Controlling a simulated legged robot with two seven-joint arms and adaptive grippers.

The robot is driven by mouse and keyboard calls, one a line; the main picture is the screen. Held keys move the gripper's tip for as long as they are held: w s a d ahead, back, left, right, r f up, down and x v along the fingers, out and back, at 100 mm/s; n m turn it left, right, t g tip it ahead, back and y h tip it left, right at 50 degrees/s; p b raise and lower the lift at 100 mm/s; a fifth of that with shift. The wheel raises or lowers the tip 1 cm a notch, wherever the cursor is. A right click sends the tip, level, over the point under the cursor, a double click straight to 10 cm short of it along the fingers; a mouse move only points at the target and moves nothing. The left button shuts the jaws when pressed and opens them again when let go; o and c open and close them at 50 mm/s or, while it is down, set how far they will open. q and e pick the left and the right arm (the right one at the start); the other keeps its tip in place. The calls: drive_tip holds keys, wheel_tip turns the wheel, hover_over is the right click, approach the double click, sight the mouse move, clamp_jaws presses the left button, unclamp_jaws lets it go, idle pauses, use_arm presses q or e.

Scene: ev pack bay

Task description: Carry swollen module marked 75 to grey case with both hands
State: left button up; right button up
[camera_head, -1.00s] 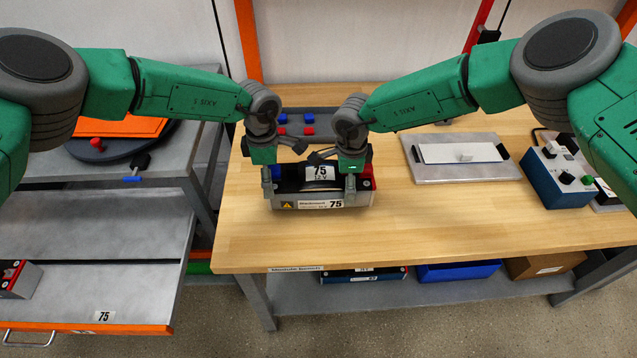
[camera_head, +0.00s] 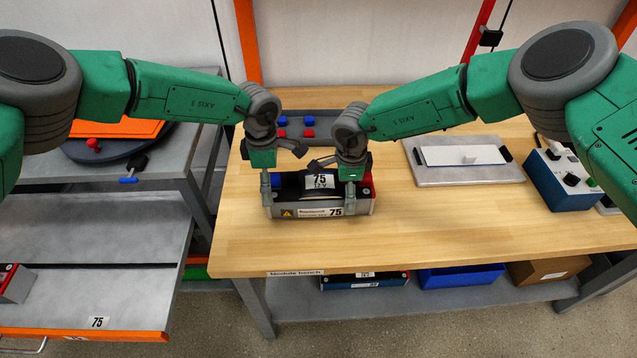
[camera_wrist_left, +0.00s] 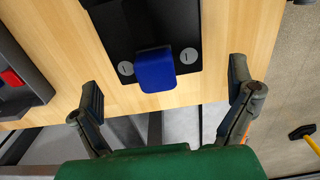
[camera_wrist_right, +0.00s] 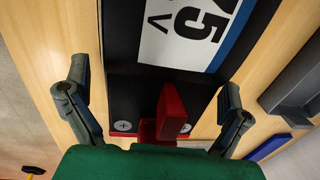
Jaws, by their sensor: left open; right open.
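The module marked 75 (camera_head: 335,211) sits on the wooden bench, with a black top, a 75 12V label, a blue terminal at its left end and a red one at its right. My left gripper (camera_head: 267,190) is at the left end. In the left wrist view its open fingers (camera_wrist_left: 165,105) stand apart around the blue terminal (camera_wrist_left: 155,70). My right gripper (camera_head: 352,190) is at the right end. In the right wrist view its open fingers (camera_wrist_right: 155,108) stand either side of the red terminal (camera_wrist_right: 172,112). Finger contact cannot be told.
Behind the module is a grey tray (camera_head: 330,127) with red and blue caps. To the right are a plate with a white panel (camera_head: 462,155) and a blue control box (camera_head: 560,182). A grey drawer (camera_head: 90,235) marked 75 is at left. The bench front right is clear.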

use_arm(q)
wheel_tip(320, 180, up, 10)
drive_tip(key=shift+r, duration=0.2)
use_arm(e)
drive_tip(key=shift+r, duration=0.25)
wheel_tip(320, 180, up, 11)
drive_tip(key=s, duration=0.1)
drive_tip(key=shift+s+r, duration=0.15)
drive_tip(key=shift+r, duration=0.05)
idle(0.3)
